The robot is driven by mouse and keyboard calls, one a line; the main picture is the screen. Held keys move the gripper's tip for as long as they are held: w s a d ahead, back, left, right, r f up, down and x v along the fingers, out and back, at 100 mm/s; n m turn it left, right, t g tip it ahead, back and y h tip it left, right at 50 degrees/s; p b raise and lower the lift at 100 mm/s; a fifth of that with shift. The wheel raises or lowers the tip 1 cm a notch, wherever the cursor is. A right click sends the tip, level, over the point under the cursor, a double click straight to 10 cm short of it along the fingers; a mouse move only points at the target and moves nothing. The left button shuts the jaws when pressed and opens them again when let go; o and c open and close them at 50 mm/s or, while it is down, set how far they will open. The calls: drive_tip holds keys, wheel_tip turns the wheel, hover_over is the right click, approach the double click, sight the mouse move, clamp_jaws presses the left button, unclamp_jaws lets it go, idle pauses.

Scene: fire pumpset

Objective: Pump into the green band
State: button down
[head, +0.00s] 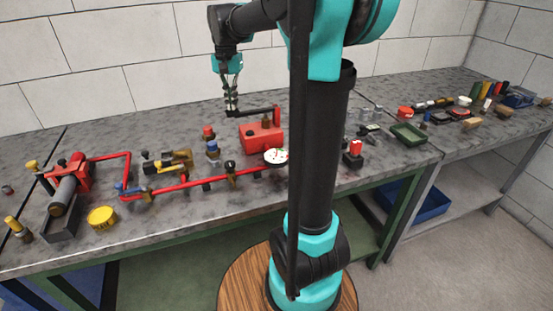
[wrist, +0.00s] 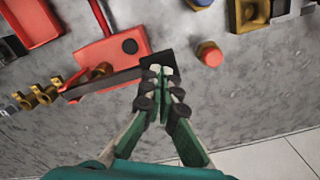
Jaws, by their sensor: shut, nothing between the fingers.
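The red pump box (head: 262,137) stands on the grey bench, with a dark lever (head: 256,112) above it reaching left. The lever also shows in the wrist view (wrist: 100,84), ending in a black block by my fingertips. My gripper (head: 231,108) is at the lever's left end. In the wrist view my gripper (wrist: 162,72) is shut and empty, its tips overlapping the black end; I cannot tell whether they touch it. The round white gauge (head: 276,156) lies in front of the pump. Its needle and green band are too small to read.
A red pipe (head: 205,180) runs left from the gauge across the bench, with valves along it. A yellow round cap (head: 102,217) lies at the front left. A red-topped brass fitting (wrist: 209,54) stands close to my gripper. My arm hides part of the bench.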

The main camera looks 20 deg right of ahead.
drive_tip(key=shift+r, duration=2.65)
